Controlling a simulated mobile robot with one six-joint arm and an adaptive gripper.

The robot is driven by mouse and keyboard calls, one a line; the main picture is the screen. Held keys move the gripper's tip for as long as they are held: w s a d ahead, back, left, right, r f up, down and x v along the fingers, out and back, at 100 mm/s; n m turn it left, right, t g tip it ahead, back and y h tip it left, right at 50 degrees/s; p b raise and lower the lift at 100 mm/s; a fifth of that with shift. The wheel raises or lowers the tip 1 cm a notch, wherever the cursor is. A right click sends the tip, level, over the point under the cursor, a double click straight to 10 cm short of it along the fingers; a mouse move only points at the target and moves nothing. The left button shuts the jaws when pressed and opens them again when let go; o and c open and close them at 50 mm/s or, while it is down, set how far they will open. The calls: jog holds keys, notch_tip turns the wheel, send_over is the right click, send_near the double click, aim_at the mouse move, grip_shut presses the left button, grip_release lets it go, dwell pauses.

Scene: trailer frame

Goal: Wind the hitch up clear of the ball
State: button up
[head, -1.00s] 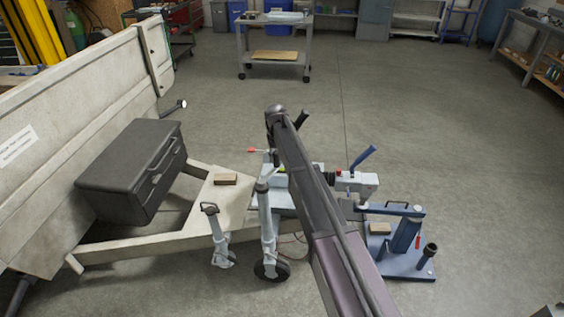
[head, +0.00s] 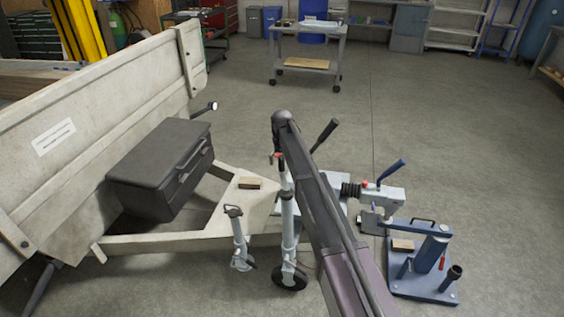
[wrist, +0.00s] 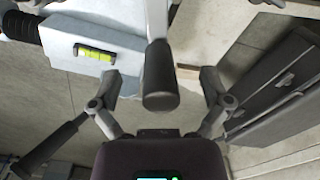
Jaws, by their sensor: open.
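A red-tipped part (head: 279,156) shows above the tube. In the wrist view, my gripper (wrist: 160,82) is open, its fingers on either side of a dark rounded knob (wrist: 160,92), with gaps on both sides.
A second pale leg (head: 239,240) stands left of the jockey wheel. A black box (head: 160,170) sits on the trailer frame. A green level vial (wrist: 95,55) is near the left finger. Open floor lies beyond.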

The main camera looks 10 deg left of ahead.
jog(key=shift+r, duration=0.1)
notch_tip(320, 180, up, 8)
jog(key=p, duration=0.8)
dwell(0.6)
jog(key=s+d+r+m+p, duration=0.2)
jog(key=s+d+m, duration=0.2)
jog(key=s+d, duration=2.9)
jog(key=d, duration=0.3)
